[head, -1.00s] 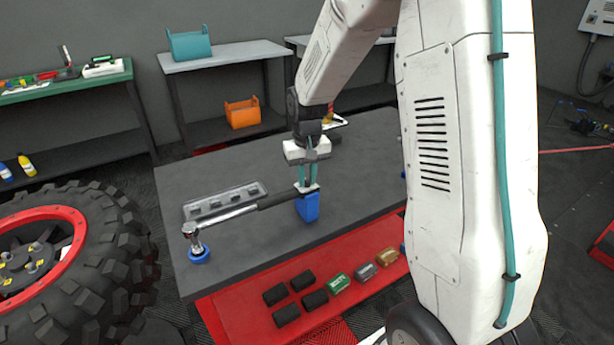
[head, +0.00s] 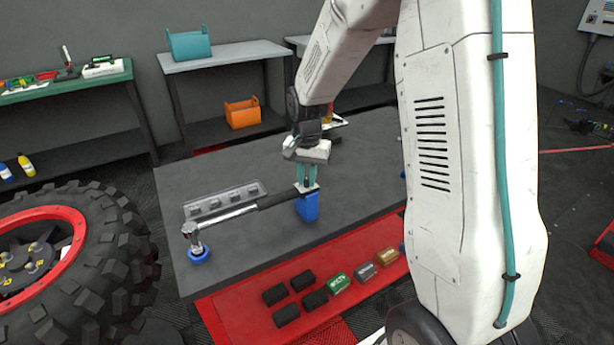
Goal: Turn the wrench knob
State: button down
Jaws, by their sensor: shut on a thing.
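A torque wrench (head: 235,214) lies across the grey bench top (head: 345,220). Its silver head is at the left on a round blue support (head: 199,254). Its black handle (head: 286,195) reaches right to a blue block stand (head: 308,208). My gripper (head: 306,186) points down over the handle end at this stand. Its teal fingers are shut on the wrench knob, a small piece at the handle end. The knob is mostly hidden between the fingers.
A clear tray of sockets (head: 225,201) lies just behind the wrench. A red lower shelf (head: 245,317) with several small black and coloured blocks juts out in front. A large tyre (head: 95,260) stands at the left. The right of the bench top is partly hidden by my arm.

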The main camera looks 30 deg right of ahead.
aim_at(307, 180)
dwell(0.4)
jog(key=c, duration=1.3)
grip_release()
jog(key=shift+c, duration=0.2)
notch_tip(307, 180, up, 8)
jog(key=shift+f, duration=0.1)
jog(key=s+a+r+n, duration=0.2)
jog(key=s+r+n, duration=0.1)
jog(key=s, duration=0.7)
jog(key=s+a+r+n+t, duration=0.1)
jog(key=s+a+r+n, duration=0.2)
jog(key=s, duration=0.7)
jog(key=s+a+r+n, duration=0.2)
jog(key=s+r+n, duration=0.1)
jog(key=s, duration=0.7)
jog(key=shift+s+a+r, duration=0.2)
jog(key=shift+s+r, duration=0.15)
jog(key=shift+r, duration=0.15)
